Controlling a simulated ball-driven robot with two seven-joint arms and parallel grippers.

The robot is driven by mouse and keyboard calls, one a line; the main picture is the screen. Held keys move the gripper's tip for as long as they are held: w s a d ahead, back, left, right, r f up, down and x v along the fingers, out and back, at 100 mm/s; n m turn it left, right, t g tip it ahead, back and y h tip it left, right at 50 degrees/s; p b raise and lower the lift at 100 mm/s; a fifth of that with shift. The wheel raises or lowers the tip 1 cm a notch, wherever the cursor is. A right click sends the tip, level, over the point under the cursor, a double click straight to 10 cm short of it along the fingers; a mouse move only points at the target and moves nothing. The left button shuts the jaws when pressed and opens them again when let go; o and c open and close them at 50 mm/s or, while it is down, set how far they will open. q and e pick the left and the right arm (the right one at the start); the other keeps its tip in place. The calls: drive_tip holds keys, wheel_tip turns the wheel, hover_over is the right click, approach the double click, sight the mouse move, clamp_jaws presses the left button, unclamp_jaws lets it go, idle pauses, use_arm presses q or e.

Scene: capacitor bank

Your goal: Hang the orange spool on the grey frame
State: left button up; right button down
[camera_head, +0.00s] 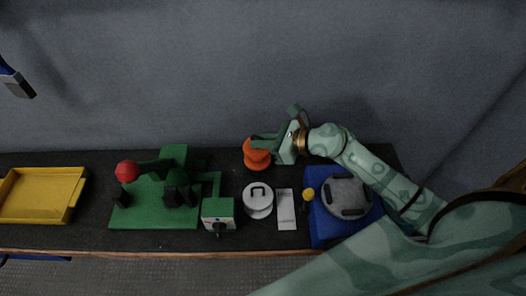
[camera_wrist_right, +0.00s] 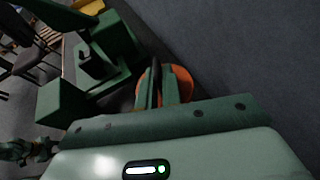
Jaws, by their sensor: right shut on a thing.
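The orange spool (camera_head: 256,159) is at the back of the dark bench, with its lower flange and waist showing in the head view. My right gripper (camera_head: 266,143) reaches in from the right and is shut on the spool's upper part, hiding some of it. In the right wrist view the spool (camera_wrist_right: 180,84) shows orange behind the dark fingers (camera_wrist_right: 154,86). I cannot tell whether the spool touches the bench. I cannot make out a grey frame for certain; a small grey and blue piece (camera_head: 17,84) is cut off at the left edge. My left gripper is not seen.
A green base with a red ball (camera_head: 127,171) stands left of the spool. A yellow tray (camera_head: 41,194) is far left. A white lidded pot (camera_head: 257,207), a white card (camera_head: 286,210) and a blue mat (camera_head: 317,226) with a grey round lidded thing (camera_head: 347,196) are in front and right.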

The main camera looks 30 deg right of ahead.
drive_tip(key=f, duration=0.2)
drive_tip(key=f+b, duration=0.1)
drive_tip(key=f, duration=0.1)
drive_tip(key=shift+d, duration=0.35)
drive_tip(key=shift+r, duration=0.1)
drive_tip(key=c, duration=1.6)
unclamp_jaws()
drive_tip(key=shift+o, duration=0.2)
